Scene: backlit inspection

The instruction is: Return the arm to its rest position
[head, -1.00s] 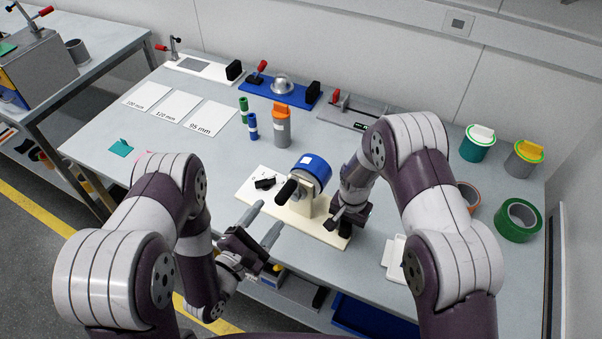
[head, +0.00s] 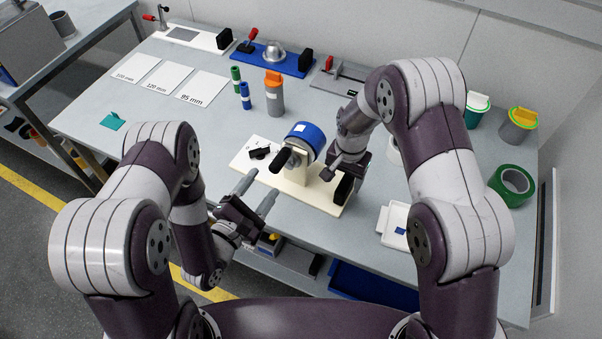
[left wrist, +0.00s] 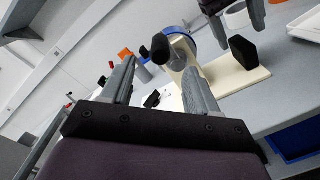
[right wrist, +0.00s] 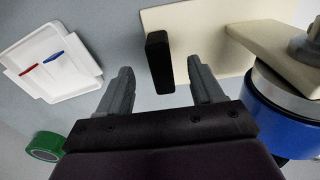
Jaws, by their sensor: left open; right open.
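My left gripper (head: 257,193) is open and empty, in front of the near edge of the bench. In the left wrist view its fingers (left wrist: 158,78) stand apart, with the fixture beyond them. My right gripper (head: 335,172) is open, above the right end of the cream fixture (head: 318,197). In the right wrist view its fingers (right wrist: 163,85) are apart and empty, and a black block (right wrist: 158,62) on the fixture shows between them. The fixture holds a blue-banded cylinder (head: 305,138) and a black handle (head: 281,160).
A white tray (right wrist: 52,62) with a red and a blue piece lies right of the fixture. A green tape roll (head: 512,185) and lidded tubs (head: 519,125) stand at the right. An orange-topped bottle (head: 274,95) stands behind. A blue bin (head: 372,287) sits below the bench.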

